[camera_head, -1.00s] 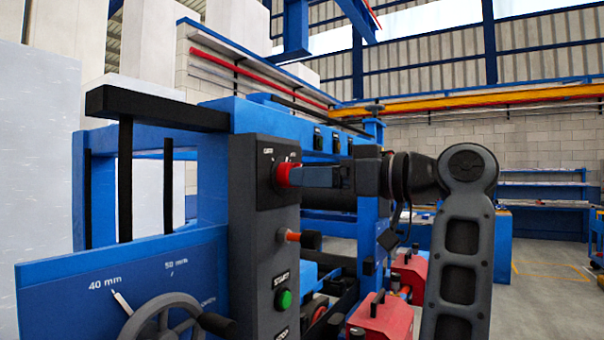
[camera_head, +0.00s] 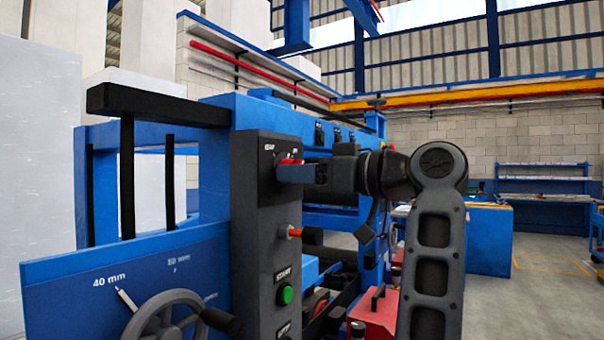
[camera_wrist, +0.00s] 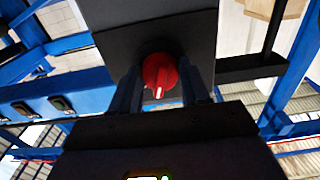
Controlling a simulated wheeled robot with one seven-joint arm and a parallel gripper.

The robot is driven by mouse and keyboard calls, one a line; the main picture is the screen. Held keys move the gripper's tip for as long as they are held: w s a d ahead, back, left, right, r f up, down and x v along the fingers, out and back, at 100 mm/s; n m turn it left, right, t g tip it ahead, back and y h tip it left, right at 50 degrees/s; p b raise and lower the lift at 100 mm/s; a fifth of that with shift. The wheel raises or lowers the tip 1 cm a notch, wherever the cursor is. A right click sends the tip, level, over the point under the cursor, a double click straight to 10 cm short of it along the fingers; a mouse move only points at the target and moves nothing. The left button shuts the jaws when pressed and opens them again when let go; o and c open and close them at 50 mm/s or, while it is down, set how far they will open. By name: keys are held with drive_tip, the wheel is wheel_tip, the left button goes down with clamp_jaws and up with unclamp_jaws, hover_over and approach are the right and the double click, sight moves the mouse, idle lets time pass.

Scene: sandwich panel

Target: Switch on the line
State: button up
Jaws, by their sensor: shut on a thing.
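A dark control panel (camera_head: 253,214) stands upright on the blue machine. Near its top is a red rotary knob (camera_head: 288,161), partly hidden by my gripper in the head view. My gripper (camera_head: 290,173) reaches it from the right and is shut on the knob. In the wrist view the red knob (camera_wrist: 160,74) with a white mark sits between my two fingers (camera_wrist: 161,88). Lower on the panel are a small orange-red lever (camera_head: 294,232) and a green button (camera_head: 286,295) under the word START. A further label at the bottom edge is cut off.
A handwheel (camera_head: 165,318) and a blue scale plate (camera_head: 60,290) marked 40 mm and 50 mm are at lower left. A black bar (camera_head: 150,104) juts out above. Red boxes (camera_head: 375,310) stand low behind my arm. Open floor (camera_head: 535,290) is at right.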

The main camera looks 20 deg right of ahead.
drive_tip(key=c, duration=0.3)
drive_tip(key=shift+m+p, duration=1.7)
drive_tip(key=shift+m, duration=1)
drive_tip(key=o, duration=1)
drive_tip(key=shift+o, duration=0.2)
drive_tip(key=b+v, duration=0.1)
drive_tip(key=v, duration=0.6)
drive_tip(key=shift+s+d+b, duration=0.2)
drive_tip(key=shift+s+b, duration=0.15)
drive_tip(key=shift+b, duration=0.05)
